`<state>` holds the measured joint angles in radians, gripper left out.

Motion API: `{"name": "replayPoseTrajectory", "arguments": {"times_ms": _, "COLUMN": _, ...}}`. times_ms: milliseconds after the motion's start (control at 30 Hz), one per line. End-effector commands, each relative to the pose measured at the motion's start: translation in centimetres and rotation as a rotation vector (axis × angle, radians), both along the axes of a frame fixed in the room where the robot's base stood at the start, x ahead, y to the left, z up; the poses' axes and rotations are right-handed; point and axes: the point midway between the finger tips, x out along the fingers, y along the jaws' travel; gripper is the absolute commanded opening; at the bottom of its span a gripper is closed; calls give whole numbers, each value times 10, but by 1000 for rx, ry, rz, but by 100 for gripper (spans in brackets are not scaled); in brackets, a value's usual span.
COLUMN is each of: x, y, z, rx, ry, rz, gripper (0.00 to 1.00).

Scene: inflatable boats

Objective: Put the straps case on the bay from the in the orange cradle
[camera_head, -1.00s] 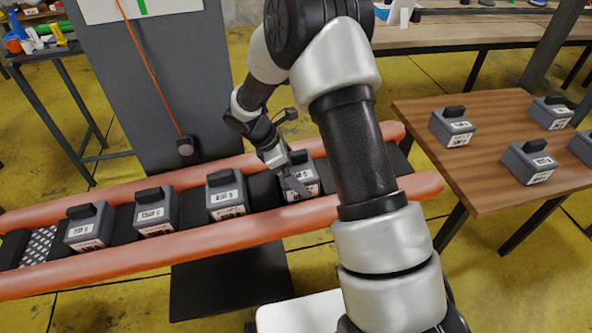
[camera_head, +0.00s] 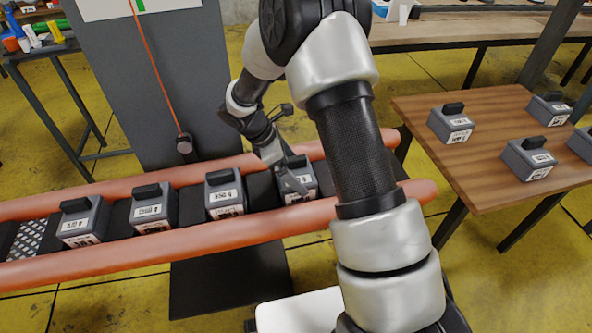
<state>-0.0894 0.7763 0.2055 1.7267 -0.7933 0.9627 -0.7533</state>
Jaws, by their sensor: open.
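The orange cradle (camera_head: 200,236) is two long orange tubes with a dark bed between them. In it sits a row of similar grey cases with black handles and white labels: one at far left (camera_head: 82,220), a second (camera_head: 154,208), a third (camera_head: 225,194) and a fourth at right (camera_head: 306,182). The labels are too small to read, so I cannot tell which is the straps case. My gripper (camera_head: 291,183) is open at the fourth case, its fingers pointing down over the case's left side. I cannot tell whether they touch it. My arm hides the cradle's right part.
A brown wooden table (camera_head: 490,190) at right bears several similar grey cases, such as one at its near left (camera_head: 451,123). A grey panel (camera_head: 150,85) with a hanging orange cord stands behind the cradle. Yellow floor (camera_head: 130,300) lies open in front.

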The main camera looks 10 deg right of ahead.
Motion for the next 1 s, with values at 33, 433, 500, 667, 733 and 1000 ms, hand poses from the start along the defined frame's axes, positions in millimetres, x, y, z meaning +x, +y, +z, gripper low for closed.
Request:
{"name": "replayPoseTrajectory", "arguments": {"times_ms": 33, "x": 1, "y": 6, "z": 12, "rx": 1, "ry": -5, "rz": 4, "gripper": 100}}
{"name": "replayPoseTrajectory", "arguments": {"times_ms": 433, "x": 1, "y": 52, "z": 98, "rx": 1, "ry": -6, "rz": 3, "gripper": 100}}
{"name": "replayPoseTrajectory", "arguments": {"times_ms": 500, "x": 1, "y": 59, "z": 111, "rx": 1, "ry": -5, "rz": 3, "gripper": 100}}
{"name": "replayPoseTrajectory", "arguments": {"times_ms": 667, "x": 1, "y": 70, "z": 131, "rx": 0, "ry": -4, "rz": 2, "gripper": 100}}
{"name": "replayPoseTrajectory", "arguments": {"times_ms": 733, "x": 1, "y": 73, "z": 136, "rx": 0, "ry": -4, "rz": 2, "gripper": 100}}
{"name": "replayPoseTrajectory", "arguments": {"times_ms": 1000, "x": -1, "y": 75, "z": 146, "rx": 4, "ry": -12, "rz": -10, "gripper": 100}}
